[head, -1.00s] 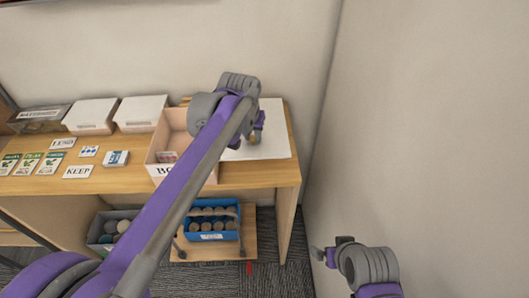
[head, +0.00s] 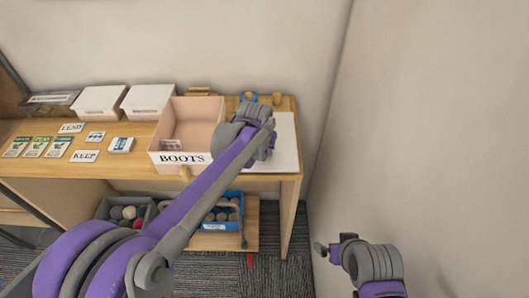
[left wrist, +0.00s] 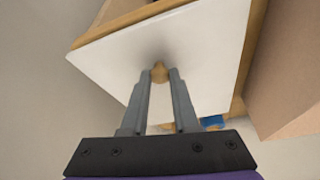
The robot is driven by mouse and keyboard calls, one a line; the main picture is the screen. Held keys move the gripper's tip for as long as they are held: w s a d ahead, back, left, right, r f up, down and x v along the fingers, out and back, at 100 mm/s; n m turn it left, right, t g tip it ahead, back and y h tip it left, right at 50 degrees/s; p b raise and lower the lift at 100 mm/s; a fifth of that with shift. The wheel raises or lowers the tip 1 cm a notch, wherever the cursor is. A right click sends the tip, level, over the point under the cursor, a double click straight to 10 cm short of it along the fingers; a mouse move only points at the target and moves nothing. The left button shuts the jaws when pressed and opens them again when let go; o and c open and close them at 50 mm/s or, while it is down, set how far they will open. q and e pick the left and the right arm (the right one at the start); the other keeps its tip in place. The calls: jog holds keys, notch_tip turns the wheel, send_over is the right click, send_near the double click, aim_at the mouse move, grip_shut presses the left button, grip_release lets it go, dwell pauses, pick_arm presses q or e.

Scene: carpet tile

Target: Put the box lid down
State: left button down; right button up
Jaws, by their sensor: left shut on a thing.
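The box lid (head: 287,143) is a flat white panel at the right end of the wooden table, right of the pink box marked BOOTS (head: 186,158). My left gripper (head: 264,155) is over the lid and hides part of it. In the left wrist view the fingers (left wrist: 158,76) are shut on the lid's small wooden knob (left wrist: 159,70), with the white lid (left wrist: 200,45) spread beyond them. I cannot tell whether the lid touches the table. The box is open on top. My right gripper (head: 326,250) is low at the right, away from the table; its jaw state is unclear.
Two white lidded boxes (head: 100,103) (head: 148,101) and a dark box (head: 50,103) stand at the back left. Cards (head: 85,156) lie in front. A wall is close on the right. Bins (head: 222,212) sit below the table.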

pick_arm(q)
jog(key=shift+f, duration=0.75)
jog(key=shift+f, duration=0.25)
jog(key=c, duration=0.7)
grip_release()
jog(key=shift+r, duration=0.1)
jog(key=v, duration=1.2)
jog(key=s+a+f+n, duration=0.1)
jog(key=s+a+f, duration=0.2)
jog(key=s+a, duration=0.2)
jog(key=s+a+f+n, duration=0.1)
jog(key=s+a+f, duration=0.3)
jog(key=s, duration=0.7)
jog(key=s+a+f+n+t+y, duration=0.1)
jog(key=s+a+f, duration=0.3)
jog(key=s+a, duration=0.3)
jog(key=shift+s+a+f, duration=0.15)
jog(key=shift+s+f, duration=0.05)
jog(key=shift+s, duration=0.5)
